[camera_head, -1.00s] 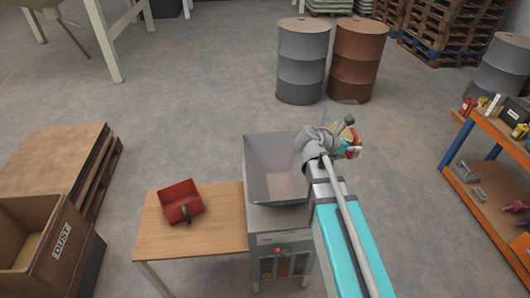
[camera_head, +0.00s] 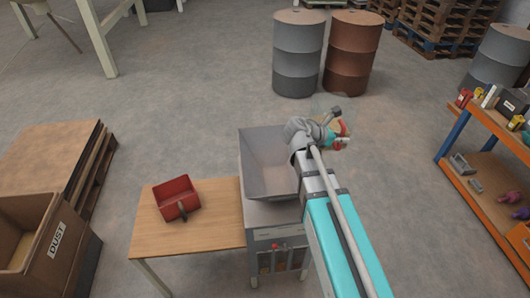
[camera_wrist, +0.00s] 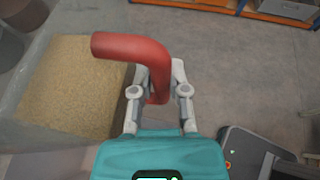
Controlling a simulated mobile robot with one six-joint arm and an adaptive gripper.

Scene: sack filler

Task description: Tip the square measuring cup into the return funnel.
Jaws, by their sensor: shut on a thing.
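My gripper (camera_wrist: 157,82) is shut on the red bent handle (camera_wrist: 130,47) of a clear square measuring cup. In the wrist view, tan grainy material (camera_wrist: 75,85) fills much of the cup, inside its see-through wall (camera_wrist: 22,132). In the head view, my gripper (camera_head: 334,130) and the faint clear cup (camera_head: 325,103) are beyond the upper right of the return funnel, a grey square hopper (camera_head: 262,150). The cup looks apart from the funnel. My arm hides part of the funnel's right side. The funnel looks empty where I see inside.
A red scoop (camera_head: 176,197) lies on a wooden table (camera_head: 150,230) left of the funnel. A dust box (camera_head: 30,235) stands at far left. Grey (camera_head: 299,55) and brown (camera_head: 350,55) drums stand behind. An orange shelf (camera_head: 450,175) is at right, with open floor between.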

